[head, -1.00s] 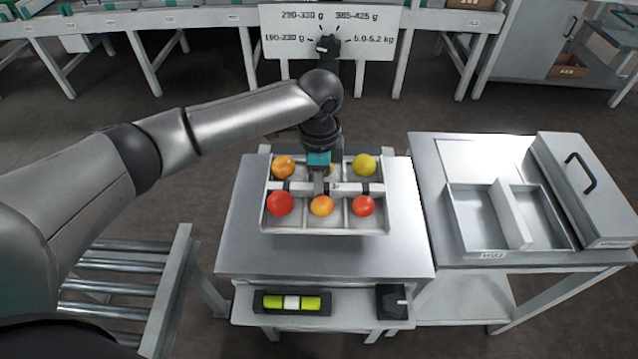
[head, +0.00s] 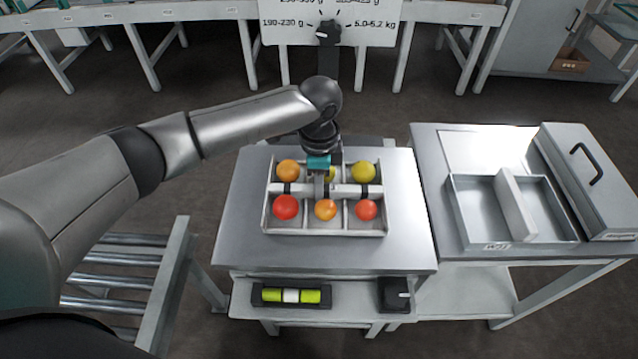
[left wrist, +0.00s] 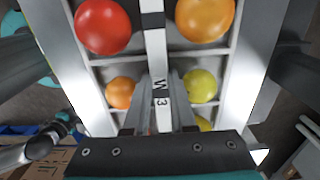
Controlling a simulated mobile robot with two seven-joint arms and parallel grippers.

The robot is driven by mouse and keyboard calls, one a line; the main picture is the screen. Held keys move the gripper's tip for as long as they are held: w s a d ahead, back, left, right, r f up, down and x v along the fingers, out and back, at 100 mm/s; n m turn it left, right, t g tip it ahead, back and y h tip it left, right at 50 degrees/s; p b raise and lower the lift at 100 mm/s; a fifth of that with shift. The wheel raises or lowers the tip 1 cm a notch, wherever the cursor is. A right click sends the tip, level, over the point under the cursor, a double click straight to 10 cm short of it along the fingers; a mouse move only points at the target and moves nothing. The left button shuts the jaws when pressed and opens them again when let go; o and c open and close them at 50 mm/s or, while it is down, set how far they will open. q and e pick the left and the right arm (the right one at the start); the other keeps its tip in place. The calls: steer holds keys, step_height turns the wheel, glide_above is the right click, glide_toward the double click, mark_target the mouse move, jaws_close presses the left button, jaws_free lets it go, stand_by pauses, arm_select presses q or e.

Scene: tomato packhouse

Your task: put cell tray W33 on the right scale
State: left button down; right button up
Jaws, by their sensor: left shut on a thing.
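The cell tray (head: 325,233) is a pale tray with a central bar and several cells holding red, orange and yellow tomatoes. It is over the middle of a steel-topped stand (head: 410,230); I cannot tell whether it touches the top. My left gripper (head: 320,192) comes down from above and is shut on the tray's central bar. In the left wrist view the bar (left wrist: 160,95) runs between the fingers with "W 3" readable; the rest of the label is unclear. The gripper hides part of the yellow tomatoes behind. My right gripper is out of view.
A white sign (head: 375,35) with weight ranges and a dark knob stands behind. A steel table (head: 450,150) at right bears an empty divided tray (head: 465,215) and a handled lidded box (head: 590,190). Rollers (head: 120,265) lie at left. A yellow-green level (head: 291,296) sits on the front shelf.

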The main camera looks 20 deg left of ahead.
arm_select(q)
steer(key=shift+f, duration=0.25)
stand_by(0.5)
steer(key=c, duration=0.7)
jaws_free()
steer(key=shift+f, duration=0.1)
steer(key=shift+c, duration=1.4)
